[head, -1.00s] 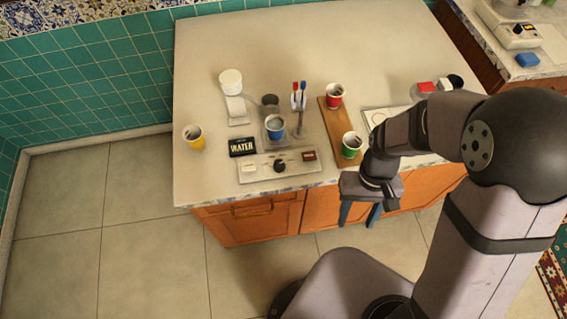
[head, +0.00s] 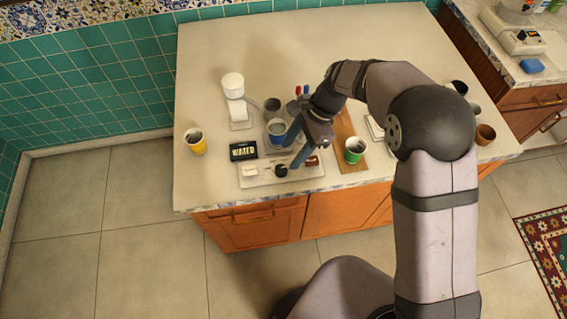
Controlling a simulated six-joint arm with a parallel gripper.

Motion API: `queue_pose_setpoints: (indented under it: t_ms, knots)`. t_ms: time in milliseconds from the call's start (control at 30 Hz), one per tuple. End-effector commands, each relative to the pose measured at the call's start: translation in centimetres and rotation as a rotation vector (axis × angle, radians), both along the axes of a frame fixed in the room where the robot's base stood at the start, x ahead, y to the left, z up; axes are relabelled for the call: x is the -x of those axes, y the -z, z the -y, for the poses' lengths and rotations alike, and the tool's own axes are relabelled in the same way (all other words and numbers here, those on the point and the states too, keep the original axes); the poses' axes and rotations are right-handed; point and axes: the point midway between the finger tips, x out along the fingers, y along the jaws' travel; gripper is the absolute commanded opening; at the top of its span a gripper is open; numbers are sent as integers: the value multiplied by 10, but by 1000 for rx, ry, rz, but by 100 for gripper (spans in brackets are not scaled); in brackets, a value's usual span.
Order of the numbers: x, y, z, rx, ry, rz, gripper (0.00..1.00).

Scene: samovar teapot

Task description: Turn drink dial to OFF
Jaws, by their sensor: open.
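The drink dial (head: 281,171) is a small black knob on a pale control panel (head: 262,181) at the counter's front edge. A black sign reading WATER (head: 243,151) stands behind the panel's left part. The fingertips are just above and behind the dial, near the blue cup (head: 276,131). I cannot tell whether a finger touches anything. The dial's setting is too small to read.
On the panel are a white switch (head: 249,170) and a dark red block (head: 312,162). A yellow cup (head: 195,141) stands at left, a green cup (head: 354,151) at right on a wooden board. A white dispenser (head: 234,88) stands behind. The counter's back is clear.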

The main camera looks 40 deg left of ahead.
Motion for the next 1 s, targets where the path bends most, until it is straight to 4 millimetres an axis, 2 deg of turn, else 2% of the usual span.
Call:
queue_pose_setpoints:
  t_ms: [267,700,1000]
  knots:
    - [5,13,-3,2,-1,-2,46]
    - [20,60,-15,1,-3,0,46]
    - [22,68,-17,0,-2,3,46]
